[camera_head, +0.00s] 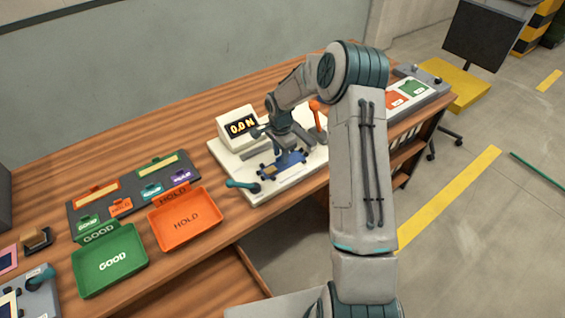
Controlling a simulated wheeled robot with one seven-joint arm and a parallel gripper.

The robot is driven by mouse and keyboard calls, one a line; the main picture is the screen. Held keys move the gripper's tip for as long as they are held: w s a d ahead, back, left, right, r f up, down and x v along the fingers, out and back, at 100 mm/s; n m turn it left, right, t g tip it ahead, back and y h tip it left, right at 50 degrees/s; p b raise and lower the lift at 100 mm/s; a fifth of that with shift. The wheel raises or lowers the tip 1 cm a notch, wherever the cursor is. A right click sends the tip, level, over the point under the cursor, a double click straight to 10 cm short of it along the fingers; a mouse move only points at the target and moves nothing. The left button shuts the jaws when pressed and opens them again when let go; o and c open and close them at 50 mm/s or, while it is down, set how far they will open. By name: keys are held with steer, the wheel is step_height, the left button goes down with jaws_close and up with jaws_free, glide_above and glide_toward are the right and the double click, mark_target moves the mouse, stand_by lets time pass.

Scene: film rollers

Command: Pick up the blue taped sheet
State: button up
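A small flat blue piece (292,160), which looks like the blue taped sheet, lies on the white test plate near the middle of the workbench. Dark fittings and a small tan piece sit at its edges, and part of it is hidden under my gripper. My gripper (286,146) is above it, pointing down. The fingers are small and dark here, so I cannot tell whether they are open or shut, or whether they touch the sheet.
A display reading 0.0 N (240,126) stands behind the plate (222,153). A teal handle (243,184) lies at its left and an orange-topped lever (317,112) stands right. Orange HOLD (186,233) and green GOOD (88,279) trays sit left. My arm hides part of the bench.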

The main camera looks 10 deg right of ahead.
jaws_close()
steer(key=shift+r, duration=0.15)
